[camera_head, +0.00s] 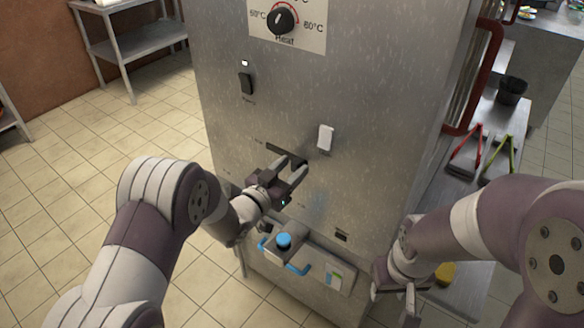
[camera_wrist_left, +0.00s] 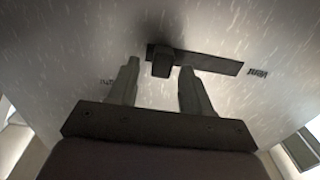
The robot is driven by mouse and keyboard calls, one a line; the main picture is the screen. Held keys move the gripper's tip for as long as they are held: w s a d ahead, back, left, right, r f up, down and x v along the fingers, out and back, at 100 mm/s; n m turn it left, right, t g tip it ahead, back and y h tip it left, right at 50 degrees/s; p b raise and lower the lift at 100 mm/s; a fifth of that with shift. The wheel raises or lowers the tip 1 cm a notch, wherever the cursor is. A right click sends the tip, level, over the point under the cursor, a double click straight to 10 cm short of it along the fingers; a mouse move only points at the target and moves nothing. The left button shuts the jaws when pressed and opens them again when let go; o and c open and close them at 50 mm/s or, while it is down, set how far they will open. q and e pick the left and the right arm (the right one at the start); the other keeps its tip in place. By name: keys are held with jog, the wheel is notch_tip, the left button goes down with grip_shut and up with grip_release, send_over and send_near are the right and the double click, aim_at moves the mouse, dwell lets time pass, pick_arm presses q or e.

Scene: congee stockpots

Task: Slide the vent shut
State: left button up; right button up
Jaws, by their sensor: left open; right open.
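The vent is a dark horizontal slot (camera_head: 283,153) in the front of the steel cabinet, with a small dark slider knob. In the left wrist view the slot (camera_wrist_left: 215,64) runs to the right of the knob (camera_wrist_left: 163,63), which sits at its left end. That view appears turned over, and in the head view the knob end is at the right. My left gripper (camera_head: 287,174) is open at the slot. Its fingertips (camera_wrist_left: 161,72) are on either side of the knob; I cannot tell whether they touch it. My right gripper (camera_head: 404,300) is open, low at the right, away from the vent.
Above the slot are a heat dial (camera_head: 281,20), a dark power switch (camera_head: 246,84) and a white switch (camera_head: 325,138). Below is a box with a blue knob (camera_head: 283,241). A red handle (camera_head: 487,75) and a side table with tongs (camera_head: 466,152) are at the right.

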aim_at(270, 145)
pick_arm(q)
jog(key=shift+w+d, duration=0.25)
jog(key=shift+w, duration=0.25)
grip_shut()
jog(key=w+a, duration=0.1)
jog(key=a, duration=0.1)
jog(key=w+a, duration=0.2)
jog(key=a, duration=0.1)
jog(key=w+a+b, duration=0.1)
jog(key=w+a, duration=0.1)
jog(key=shift+w+a, duration=0.2)
jog(key=shift+a, duration=0.1)
jog(key=shift+c, duration=0.6)
grip_release()
jog(key=shift+o, duration=0.6)
jog(key=shift+w+a, duration=0.1)
jog(key=shift+a, duration=0.05)
